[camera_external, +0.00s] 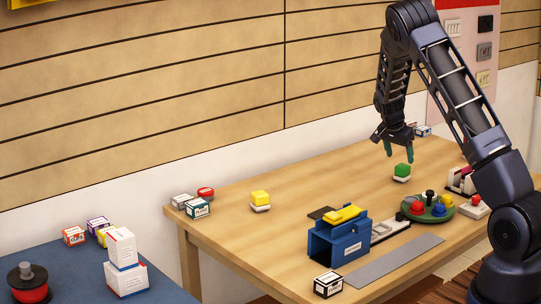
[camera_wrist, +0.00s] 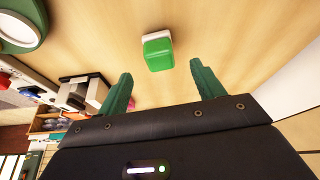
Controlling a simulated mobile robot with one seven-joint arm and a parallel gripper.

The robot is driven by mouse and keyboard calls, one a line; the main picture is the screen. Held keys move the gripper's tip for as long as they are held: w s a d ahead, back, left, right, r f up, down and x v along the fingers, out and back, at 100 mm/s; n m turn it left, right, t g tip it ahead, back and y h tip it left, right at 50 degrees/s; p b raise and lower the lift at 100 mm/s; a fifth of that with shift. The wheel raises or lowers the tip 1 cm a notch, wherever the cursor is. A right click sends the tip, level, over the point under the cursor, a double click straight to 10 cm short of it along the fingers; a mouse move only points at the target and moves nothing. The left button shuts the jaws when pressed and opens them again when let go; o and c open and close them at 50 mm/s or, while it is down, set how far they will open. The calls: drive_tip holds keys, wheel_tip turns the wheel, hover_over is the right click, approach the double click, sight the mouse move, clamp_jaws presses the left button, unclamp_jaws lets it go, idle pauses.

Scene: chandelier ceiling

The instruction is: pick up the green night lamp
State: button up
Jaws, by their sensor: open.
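The green night lamp (camera_external: 402,170) is a small green block on a white base, standing on the wooden table toward its back right. It also shows in the wrist view (camera_wrist: 158,54), near the top middle. My gripper (camera_external: 398,157) is just above the lamp in the external view, fingers pointing down. In the wrist view its two green fingers (camera_wrist: 160,80) are spread apart. The lamp appears beyond the fingertips, between their lines, and nothing is held. Contact with the lamp is not visible.
A round green tray (camera_external: 408,212) with red, yellow and black pieces stands in front of the lamp. A blue box-like holder (camera_external: 326,245) is further left. A yellow lamp-like block (camera_external: 260,198) sits at the table's left. The wood around the green lamp is mostly clear.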

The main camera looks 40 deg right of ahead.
sight(403, 166)
drive_tip(key=x, duration=0.8)
drive_tip(key=shift+d, duration=0.3)
drive_tip(key=shift+c, duration=0.5)
drive_tip(key=c, duration=1)
